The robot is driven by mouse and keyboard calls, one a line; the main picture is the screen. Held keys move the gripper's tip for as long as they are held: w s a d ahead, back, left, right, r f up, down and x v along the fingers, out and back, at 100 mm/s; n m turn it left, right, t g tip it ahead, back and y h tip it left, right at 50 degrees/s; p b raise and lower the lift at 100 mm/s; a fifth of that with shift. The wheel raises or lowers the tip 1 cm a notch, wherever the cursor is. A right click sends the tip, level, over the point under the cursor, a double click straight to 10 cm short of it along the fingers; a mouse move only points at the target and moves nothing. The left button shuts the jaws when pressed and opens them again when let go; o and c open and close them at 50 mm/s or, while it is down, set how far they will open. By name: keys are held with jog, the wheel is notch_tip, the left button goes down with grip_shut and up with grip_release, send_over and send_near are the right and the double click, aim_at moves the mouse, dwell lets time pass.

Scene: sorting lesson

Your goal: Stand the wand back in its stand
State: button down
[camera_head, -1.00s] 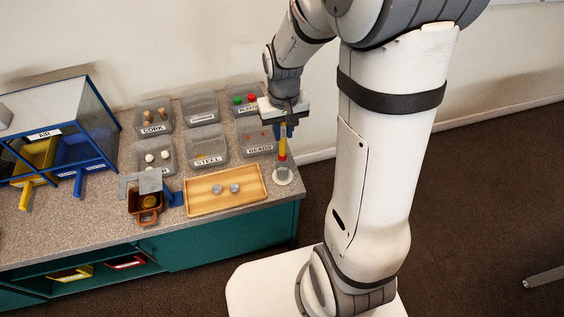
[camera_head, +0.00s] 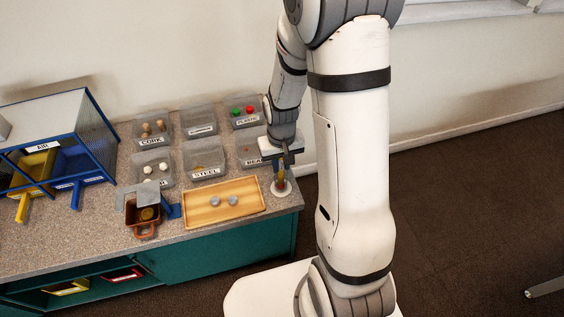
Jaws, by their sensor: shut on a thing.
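The wand (camera_head: 281,173) is yellow with a red lower part. It is upright below my gripper (camera_head: 282,161), which is shut on its upper part. The stand (camera_head: 281,189) is a small pale round base near the right front corner of the counter. The wand's lower end is right at the stand. I cannot tell from this small view whether it is fully seated. My fingers and wrist hide the wand's top.
A wooden tray (camera_head: 200,213) with two grey discs lies left of the stand. Labelled clear bins (camera_head: 208,168) stand behind it. A brown container (camera_head: 145,229) and a blue-framed cabinet (camera_head: 99,145) are further left. The counter's edge is close to the stand's right.

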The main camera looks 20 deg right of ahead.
jog(key=c, duration=1.3)
grip_release()
notch_tip(320, 180, up, 12)
jog(key=shift+f+p, duration=0.25)
jog(key=shift+p, duration=0.15)
jog(key=shift+s+r, duration=0.15)
jog(key=shift+r, duration=0.5)
jog(key=s+r+t, duration=0.2)
jog(key=s+r, duration=0.7)
jog(key=s, duration=0.4)
jog(key=shift+s+t, duration=0.15)
jog(key=shift+t, duration=0.25)
jog(key=shift+d, duration=0.1)
